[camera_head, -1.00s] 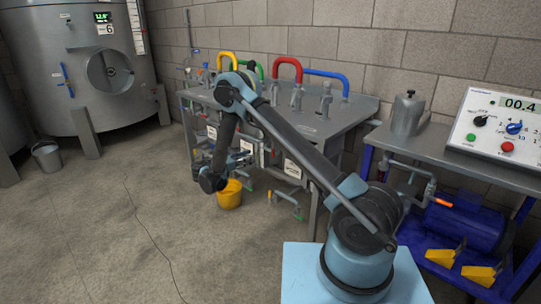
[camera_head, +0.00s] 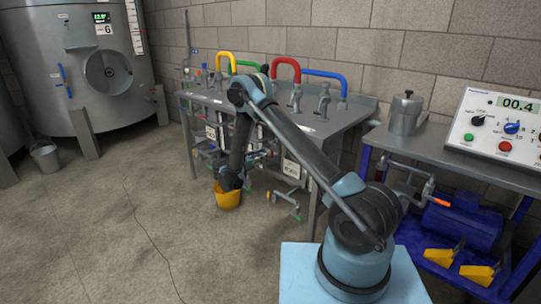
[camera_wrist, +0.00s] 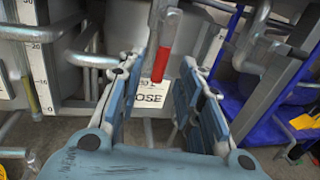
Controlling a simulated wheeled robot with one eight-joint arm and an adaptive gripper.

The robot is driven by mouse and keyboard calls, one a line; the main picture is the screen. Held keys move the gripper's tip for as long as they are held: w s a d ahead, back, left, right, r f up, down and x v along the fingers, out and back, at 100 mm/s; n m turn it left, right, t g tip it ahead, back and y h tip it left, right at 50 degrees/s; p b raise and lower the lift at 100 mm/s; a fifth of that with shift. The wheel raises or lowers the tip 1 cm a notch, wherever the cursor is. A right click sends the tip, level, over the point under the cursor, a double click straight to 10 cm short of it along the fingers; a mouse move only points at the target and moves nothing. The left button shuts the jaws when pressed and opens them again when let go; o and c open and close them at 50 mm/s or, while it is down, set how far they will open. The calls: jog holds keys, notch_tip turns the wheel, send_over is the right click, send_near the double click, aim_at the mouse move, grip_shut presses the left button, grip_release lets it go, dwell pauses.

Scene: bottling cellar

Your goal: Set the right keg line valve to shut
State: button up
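In the wrist view a red-handled lever (camera_wrist: 162,62) hangs straight down on a grey metal part. A white card (camera_wrist: 150,97) behind and below it shows letters ending "OSE". My gripper (camera_wrist: 158,100) is open, its blue-padded fingers left and right of the lever's line. The lever appears ahead of the fingers; no contact shows. In the head view my gripper (camera_head: 260,158) is partly hidden by my arm at the front of the keg line table (camera_head: 330,128). I cannot tell from the lever alone which keg line it belongs to.
A yellow bucket (camera_head: 228,198) is below my wrist. Low pipework (camera_head: 285,203) with small coloured handles stands out under the table. A bench with a control box (camera_head: 500,125) and a blue motor (camera_head: 465,222) stands right.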

aim_at(272, 152)
jog(key=shift+x, duration=2.9)
